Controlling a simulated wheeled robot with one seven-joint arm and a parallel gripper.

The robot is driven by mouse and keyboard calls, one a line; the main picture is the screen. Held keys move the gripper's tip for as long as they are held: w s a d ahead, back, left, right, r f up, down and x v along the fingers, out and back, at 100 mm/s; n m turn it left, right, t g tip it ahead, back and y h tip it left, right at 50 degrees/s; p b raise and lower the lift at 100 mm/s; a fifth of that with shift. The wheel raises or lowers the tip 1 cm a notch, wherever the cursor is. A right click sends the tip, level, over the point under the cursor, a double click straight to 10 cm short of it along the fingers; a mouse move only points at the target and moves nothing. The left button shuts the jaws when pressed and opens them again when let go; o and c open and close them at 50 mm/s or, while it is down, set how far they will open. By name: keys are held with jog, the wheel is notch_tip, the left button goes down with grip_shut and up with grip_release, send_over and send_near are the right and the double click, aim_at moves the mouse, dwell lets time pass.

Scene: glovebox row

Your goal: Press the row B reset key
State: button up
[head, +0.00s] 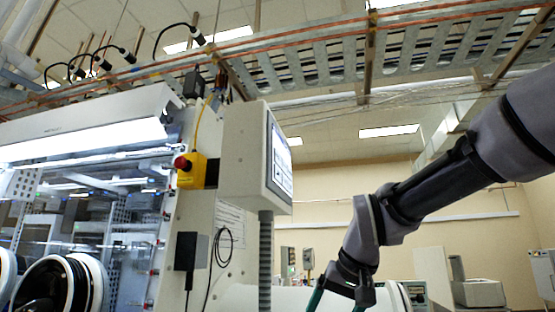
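I cannot make out a row B reset key in this view. A grey-white control box with a tilted screen (280,163) is mounted on the right end of the glovebox; its screen is seen at a steep angle and its markings are too small to read. My gripper (338,301) is at the bottom edge, right of and below the control box and apart from it in the picture. Its green finger parts are spread at the top, but the fingertips are cut off by the frame, so whether it is open or shut does not show.
A yellow box with a red mushroom button (182,163) sits left of the control box. The glovebox window (85,215) and a round glove port (62,285) are at left. A grey ribbed conduit (265,262) runs below the control box. Lab equipment (478,293) stands far right.

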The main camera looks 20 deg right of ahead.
grip_shut()
dwell(1.5)
